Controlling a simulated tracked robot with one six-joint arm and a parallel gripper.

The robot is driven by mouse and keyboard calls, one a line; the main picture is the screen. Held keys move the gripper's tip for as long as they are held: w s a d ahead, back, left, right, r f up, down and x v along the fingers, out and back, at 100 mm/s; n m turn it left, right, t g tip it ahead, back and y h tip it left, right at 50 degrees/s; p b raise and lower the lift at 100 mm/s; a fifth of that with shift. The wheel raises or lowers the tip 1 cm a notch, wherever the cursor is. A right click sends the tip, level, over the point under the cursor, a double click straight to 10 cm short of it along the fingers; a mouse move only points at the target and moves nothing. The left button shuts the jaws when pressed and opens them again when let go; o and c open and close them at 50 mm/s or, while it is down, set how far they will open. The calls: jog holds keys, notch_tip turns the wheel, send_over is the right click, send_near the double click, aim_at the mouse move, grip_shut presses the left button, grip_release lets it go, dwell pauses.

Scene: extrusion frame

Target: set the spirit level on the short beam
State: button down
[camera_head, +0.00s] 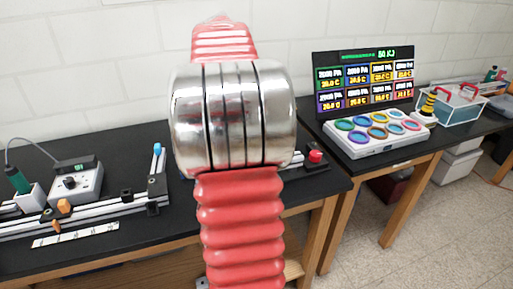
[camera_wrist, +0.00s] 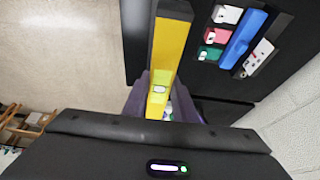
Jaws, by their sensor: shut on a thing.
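The spirit level is a long yellow bar (camera_wrist: 170,48) with a pale greenish vial, seen in the wrist view. My gripper (camera_wrist: 160,104) has its dark purple fingers shut on the level, one on each side of it. The bar points away from the wrist, past a dark table edge. In the head view my arm hides the gripper and the level. An extrusion frame lies on the left table there. A long beam (camera_head: 90,212) runs along its front, and a shorter beam (camera_head: 157,180) stands at its right end, with a blue-topped piece at its far end.
A grey box with a dial (camera_head: 78,184) and a green-handled tool (camera_head: 18,180) stand behind the frame. A white scale strip (camera_head: 76,235) lies in front. A red button (camera_head: 315,156), a screen (camera_head: 363,80) and a coloured-pad panel (camera_head: 377,135) are to the right.

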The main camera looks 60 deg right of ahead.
jog(key=shift+f, duration=2.75)
jog(key=shift+f, duration=1.85)
jog(key=shift+f, duration=0.4)
jog(key=c, duration=1.4)
grip_release()
jog(key=shift+c, duration=0.2)
jog(key=shift+r, duration=0.55)
jog(key=v, duration=1.1)
jog(key=shift+w+a+r, duration=0.1)
jog(key=shift+a+r, duration=0.05)
jog(key=shift+r, duration=0.15)
